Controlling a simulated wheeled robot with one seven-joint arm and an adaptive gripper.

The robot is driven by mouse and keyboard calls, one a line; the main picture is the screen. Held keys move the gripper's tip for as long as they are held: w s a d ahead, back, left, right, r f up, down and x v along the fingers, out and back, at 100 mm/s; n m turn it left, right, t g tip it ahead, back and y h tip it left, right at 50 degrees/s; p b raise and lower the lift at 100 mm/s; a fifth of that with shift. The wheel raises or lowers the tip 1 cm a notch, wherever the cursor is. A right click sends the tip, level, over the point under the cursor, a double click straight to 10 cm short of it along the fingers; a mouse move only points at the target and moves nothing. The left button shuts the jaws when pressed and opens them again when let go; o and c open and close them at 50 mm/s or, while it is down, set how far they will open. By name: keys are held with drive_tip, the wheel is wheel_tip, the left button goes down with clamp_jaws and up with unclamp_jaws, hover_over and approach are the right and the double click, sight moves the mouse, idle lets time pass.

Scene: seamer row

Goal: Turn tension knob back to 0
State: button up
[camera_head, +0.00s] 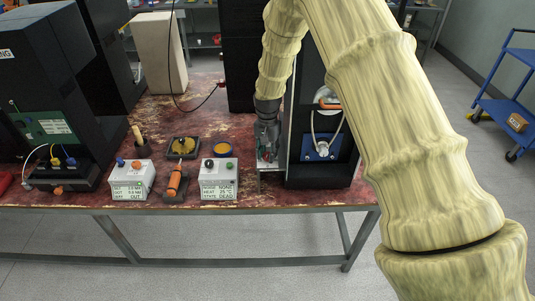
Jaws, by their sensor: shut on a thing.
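My gripper (267,148) is at the left edge of a tall black machine (318,174), in front of a narrow pale panel (284,150). Its jaws are shut on a small part there, which appears to be the tension knob. The fingers mostly hide the knob, and its pointer and scale cannot be read. The machine's open front shows a blue plate (322,154) with a pale looped cord above it and an orange-and-white part (329,104) higher up.
A blue cart (510,92) stands far right.

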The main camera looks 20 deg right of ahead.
drive_tip(key=shift+w+n, duration=0.1)
drive_tip(key=shift+n, duration=0.9)
